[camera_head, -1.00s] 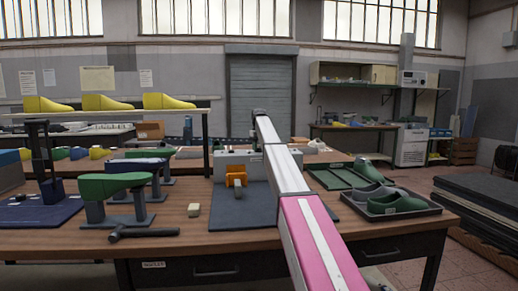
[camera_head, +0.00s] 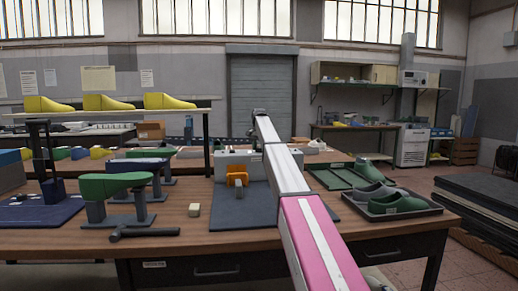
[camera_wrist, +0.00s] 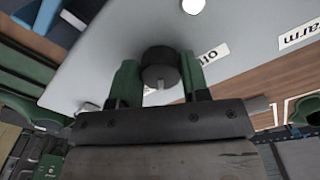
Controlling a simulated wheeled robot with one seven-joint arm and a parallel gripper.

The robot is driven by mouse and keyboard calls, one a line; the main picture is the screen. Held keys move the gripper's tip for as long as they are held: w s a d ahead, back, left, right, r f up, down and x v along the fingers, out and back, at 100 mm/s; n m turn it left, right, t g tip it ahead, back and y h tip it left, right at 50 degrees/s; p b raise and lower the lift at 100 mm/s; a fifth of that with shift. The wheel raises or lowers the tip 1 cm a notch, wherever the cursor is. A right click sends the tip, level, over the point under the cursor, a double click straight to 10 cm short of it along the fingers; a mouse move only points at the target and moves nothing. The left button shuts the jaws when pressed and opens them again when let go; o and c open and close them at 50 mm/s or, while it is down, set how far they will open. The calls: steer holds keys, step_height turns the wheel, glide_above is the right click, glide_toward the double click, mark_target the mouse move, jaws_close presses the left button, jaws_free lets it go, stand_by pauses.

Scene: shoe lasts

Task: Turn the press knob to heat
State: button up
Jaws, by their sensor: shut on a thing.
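The press knob (camera_wrist: 160,68) is a dark round knob on a pale grey panel (camera_wrist: 120,55) in the wrist view. A small light mark shows at its lower edge. My gripper (camera_wrist: 158,78) has its two green fingers shut on the knob, one on each side. A label reading "Off" (camera_wrist: 208,54) appears upside down right of the knob, and one reading "warm" (camera_wrist: 300,34) farther right. No heat label is readable.
A dark mat (camera_head: 230,213) lies before the press. A tray of shoes (camera_head: 425,211) is to the right.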

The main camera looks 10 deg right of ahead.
mark_target(259, 148)
steer(key=shift+m, duration=0.6)
steer(key=o, duration=0.9)
step_height(259, 148, up, 11)
steer(key=shift+f, duration=0.1)
stand_by(0.3)
